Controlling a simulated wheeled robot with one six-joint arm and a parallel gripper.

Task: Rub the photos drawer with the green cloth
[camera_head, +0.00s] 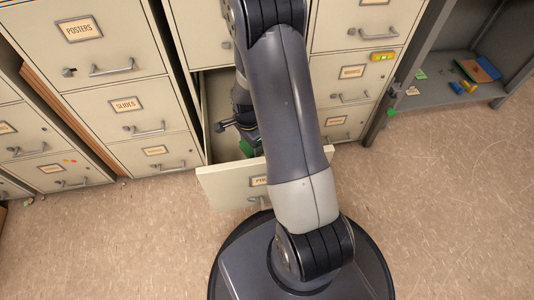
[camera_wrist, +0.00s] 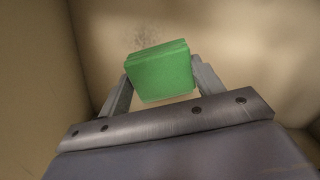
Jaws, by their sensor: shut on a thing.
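The photos drawer (camera_head: 228,188) is pulled out at the bottom of the middle cabinet; its label is partly covered by my arm, with only "PH" readable. My gripper (camera_head: 249,143) is down inside the open drawer. It is shut on the green cloth (camera_wrist: 162,72), a folded block between the two fingers in the wrist view; a bit of the cloth (camera_head: 246,148) shows in the head view. Beyond the cloth, a dark speckled smudge (camera_wrist: 150,35) lies on the drawer's beige inner surface. I cannot tell whether the cloth touches it.
Closed cabinets labelled posters (camera_head: 79,30) and slides (camera_head: 125,105) stand to the left. A yellow-green level (camera_head: 383,56) sits on the right cabinet's front. A grey shelf (camera_head: 450,92) with small items is at far right. The floor (camera_head: 450,200) in front is clear.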

